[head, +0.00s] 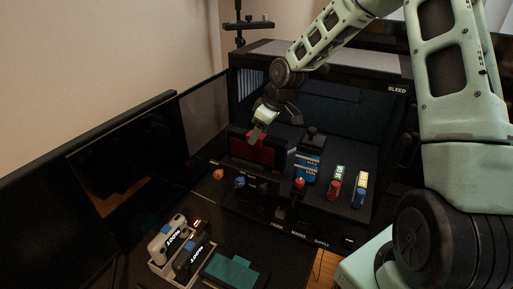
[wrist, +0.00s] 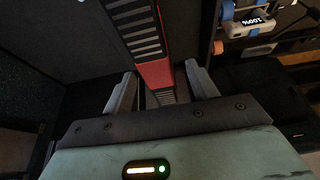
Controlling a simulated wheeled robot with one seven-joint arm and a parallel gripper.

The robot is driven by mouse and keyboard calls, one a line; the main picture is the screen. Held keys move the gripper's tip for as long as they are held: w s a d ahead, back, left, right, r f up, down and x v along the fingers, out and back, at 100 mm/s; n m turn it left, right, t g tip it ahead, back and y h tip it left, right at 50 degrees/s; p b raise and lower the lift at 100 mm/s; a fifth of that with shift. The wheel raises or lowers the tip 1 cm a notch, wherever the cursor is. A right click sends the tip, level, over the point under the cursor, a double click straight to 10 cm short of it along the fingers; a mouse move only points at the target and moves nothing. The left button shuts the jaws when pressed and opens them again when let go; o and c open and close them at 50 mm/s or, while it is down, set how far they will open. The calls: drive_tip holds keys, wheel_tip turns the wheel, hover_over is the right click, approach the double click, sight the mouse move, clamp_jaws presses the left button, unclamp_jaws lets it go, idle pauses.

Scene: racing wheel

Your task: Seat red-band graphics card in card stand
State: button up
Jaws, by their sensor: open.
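The red-band graphics card (wrist: 155,73) shows in the wrist view as a dark slotted piece with a red band across it. It runs from the top edge down between my fingers. In the head view a red face (head: 262,152), apparently this card, stands upright at the left of the black bench. My gripper (wrist: 162,88) is open, with one finger on each side of the card and a visible gap at both. In the head view my gripper (head: 257,134) is at the red face's upper edge. I cannot clearly make out the card stand in either view.
A blue-labelled block (head: 308,168) stands just right of the red face. Red and blue upright pieces (head: 334,190) are farther right. A pale tray (head: 160,267) with handheld devices and a teal block (head: 232,270) lie in front. A dark panel (head: 130,165) borders the left.

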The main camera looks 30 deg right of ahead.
sight(257, 150)
drive_tip(key=x, duration=0.1)
drive_tip(key=p+x, duration=0.2)
drive_tip(key=x, duration=0.1)
drive_tip(key=shift+w, duration=0.3)
drive_tip(key=shift+w+f, duration=0.1)
drive_tip(key=shift+f, duration=0.25)
drive_tip(key=shift+f, duration=0.25)
clamp_jaws()
